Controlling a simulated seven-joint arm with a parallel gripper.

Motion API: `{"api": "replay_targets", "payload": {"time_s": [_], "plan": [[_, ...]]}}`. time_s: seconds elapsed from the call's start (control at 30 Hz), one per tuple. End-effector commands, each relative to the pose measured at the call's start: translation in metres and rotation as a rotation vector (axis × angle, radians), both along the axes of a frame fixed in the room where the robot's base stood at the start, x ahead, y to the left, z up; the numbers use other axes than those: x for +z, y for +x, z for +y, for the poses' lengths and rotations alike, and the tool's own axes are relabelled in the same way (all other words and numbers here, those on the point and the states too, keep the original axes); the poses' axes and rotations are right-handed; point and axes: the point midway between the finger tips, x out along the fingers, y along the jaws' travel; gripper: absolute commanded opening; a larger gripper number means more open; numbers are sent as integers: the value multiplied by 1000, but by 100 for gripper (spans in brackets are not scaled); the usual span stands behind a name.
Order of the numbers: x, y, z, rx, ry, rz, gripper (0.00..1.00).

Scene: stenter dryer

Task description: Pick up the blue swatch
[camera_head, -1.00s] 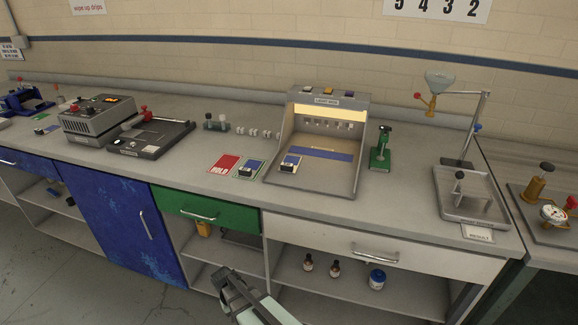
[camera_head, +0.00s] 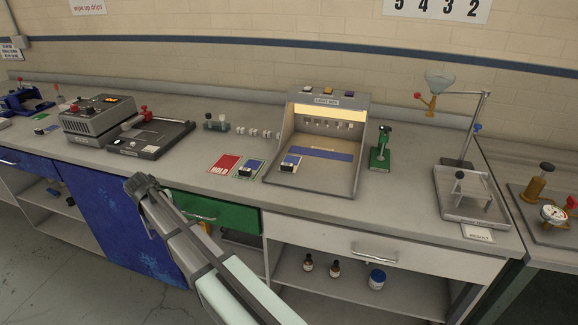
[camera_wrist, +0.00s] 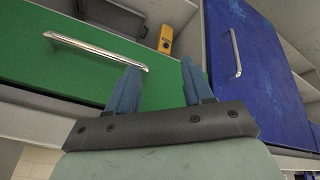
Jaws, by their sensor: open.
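A small blue-and-white piece (camera_head: 290,161) lies at the left of the light box floor, beside a long blue strip (camera_head: 328,154). Another small dark-and-white piece with blue behind it sits on a green-edged card (camera_head: 239,175) just left of the light box. A third small piece (camera_head: 40,131) lies far left on the counter. I cannot tell which is the blue swatch. My gripper (camera_head: 142,184) is in front of the counter, left of and below these light box pieces. In the wrist view my gripper (camera_wrist: 158,78) is open and empty, with no swatch visible.
The light box (camera_head: 362,165) stands open mid-counter, with a red card (camera_head: 224,163) to its left and a green stand (camera_head: 381,150) to its right. A grey heated press (camera_head: 98,122) is further left. The green drawer (camera_wrist: 55,65) and blue door (camera_wrist: 265,75) are close to my gripper.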

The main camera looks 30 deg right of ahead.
Motion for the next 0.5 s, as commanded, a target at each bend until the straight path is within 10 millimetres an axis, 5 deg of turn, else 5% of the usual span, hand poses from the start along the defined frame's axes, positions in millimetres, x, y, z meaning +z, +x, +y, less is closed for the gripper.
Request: {"api": "replay_targets", "payload": {"time_s": [0.3,0.5], "plan": [[87,34,20,-57,25,-109,51],[127,45,-9,-219,89,-144,51]]}}
